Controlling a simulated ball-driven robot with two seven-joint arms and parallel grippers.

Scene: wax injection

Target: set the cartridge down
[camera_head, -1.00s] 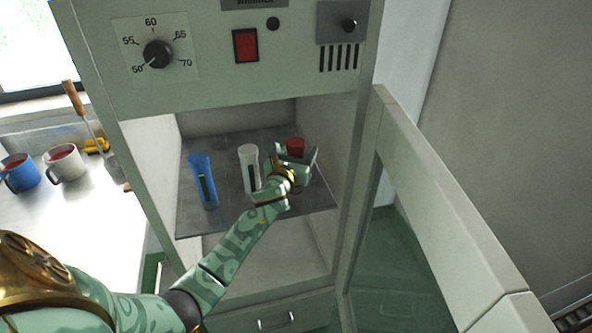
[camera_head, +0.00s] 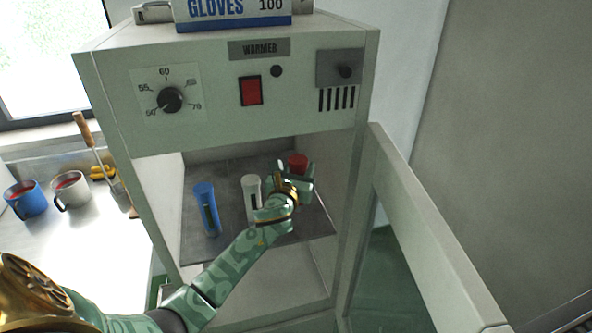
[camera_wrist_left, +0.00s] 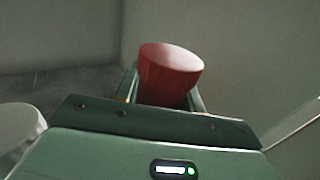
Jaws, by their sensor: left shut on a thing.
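My left gripper (camera_head: 298,178) reaches into the open warmer (camera_head: 254,68) and is shut on a red cartridge (camera_head: 297,162). The cartridge's red top stands up between the fingers, and it also shows in the left wrist view (camera_wrist_left: 170,75), leaning slightly. Its lower part is hidden by the gripper, so I cannot tell whether it touches the shelf (camera_head: 228,219). A white cartridge (camera_head: 251,186) stands on the shelf just left of the gripper. A blue cartridge (camera_head: 206,209) stands further left. My right gripper is not in view.
The warmer door (camera_head: 430,235) stands open on the right. The warmer's side walls and control panel bound the opening. Left of it, a counter holds a blue mug (camera_head: 26,200), a white mug (camera_head: 71,190) and a wooden-handled tool (camera_head: 84,130). A glove box (camera_head: 232,12) sits on top.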

